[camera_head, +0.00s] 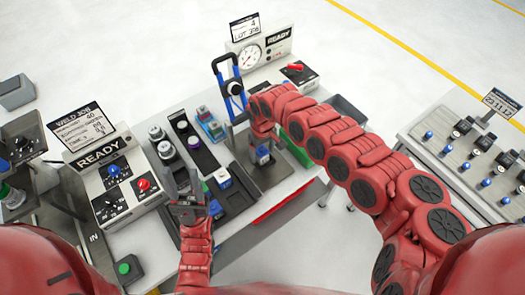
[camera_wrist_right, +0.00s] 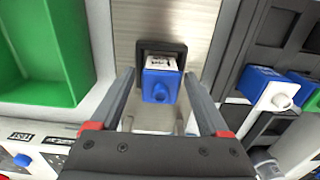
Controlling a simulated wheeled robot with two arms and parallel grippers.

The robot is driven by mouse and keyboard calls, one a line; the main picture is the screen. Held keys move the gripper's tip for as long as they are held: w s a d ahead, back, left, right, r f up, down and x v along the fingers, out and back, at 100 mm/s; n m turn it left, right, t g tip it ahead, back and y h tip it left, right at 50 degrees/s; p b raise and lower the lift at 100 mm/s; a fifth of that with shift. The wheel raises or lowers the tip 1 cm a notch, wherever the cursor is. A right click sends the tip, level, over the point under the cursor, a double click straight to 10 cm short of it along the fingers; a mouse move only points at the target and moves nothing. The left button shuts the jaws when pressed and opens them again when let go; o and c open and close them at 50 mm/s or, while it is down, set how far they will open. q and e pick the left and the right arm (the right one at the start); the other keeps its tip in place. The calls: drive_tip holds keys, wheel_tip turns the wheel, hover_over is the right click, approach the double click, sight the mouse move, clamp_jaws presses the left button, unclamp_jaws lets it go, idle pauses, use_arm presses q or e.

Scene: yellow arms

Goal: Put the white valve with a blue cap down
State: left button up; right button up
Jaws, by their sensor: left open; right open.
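The white valve with a blue cap (camera_wrist_right: 160,84) sits in a black square holder (camera_wrist_right: 174,47) on a bare metal plate in the right wrist view. It also shows in the head view (camera_head: 262,155), just below my right gripper (camera_head: 260,136). My right gripper's fingers (camera_wrist_right: 159,88) are open, one on each side of the valve, with visible gaps. My left gripper (camera_head: 187,190) is open over the front of the bench, beside another white and blue valve (camera_head: 222,177) in a dark tray. Its fingertips are hard to make out.
A green bin (camera_wrist_right: 45,50) stands left of the plate in the wrist view. A dark tray (camera_wrist_right: 285,40) with more blue-and-white parts lies right. A gauge box (camera_head: 262,48), a blue-framed stand (camera_head: 228,85) and a READY panel (camera_head: 115,180) stand around the bench.

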drive_tip(key=shift+w+r, duration=0.1)
drive_tip(key=shift+r, duration=0.2)
wheel_tip(320, 180, up, 4)
drive_tip(key=shift+d+r+b, duration=0.1)
drive_tip(key=shift+r+b, duration=0.05)
drive_tip(key=shift+b, duration=1.05)
wheel_tip(320, 180, up, 6)
drive_tip(key=p, duration=0.4)
drive_tip(key=shift+r+p, duration=0.4)
drive_tip(key=shift+r, duration=0.2)
